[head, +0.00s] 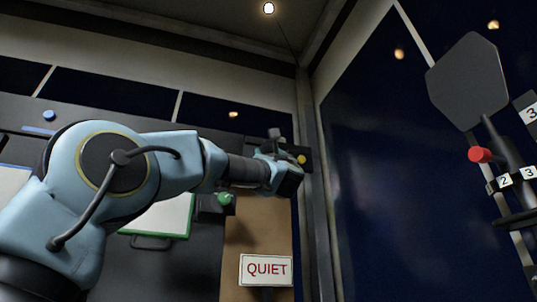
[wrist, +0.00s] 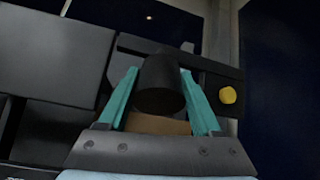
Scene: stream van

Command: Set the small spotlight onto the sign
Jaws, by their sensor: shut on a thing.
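My gripper (head: 277,163) is stretched out toward the back wall near the corner. In the wrist view its teal fingers (wrist: 158,100) are shut on a dark cylinder, apparently the small spotlight (wrist: 160,85). In the head view the spotlight is small and hard to separate from the dark parts around the gripper. The white sign (head: 266,270) reads QUIET in red letters. It stands low in the head view, well below my gripper and apart from it. The sign is not recognisable in the wrist view.
A dark bar with a yellow knob (wrist: 228,95) lies behind the spotlight; the knob also shows in the head view (head: 301,159). A green knob (head: 225,198) and a green-edged white board (head: 160,217) are below my arm. A dark paddle (head: 468,82) and red knob (head: 480,155) stand right.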

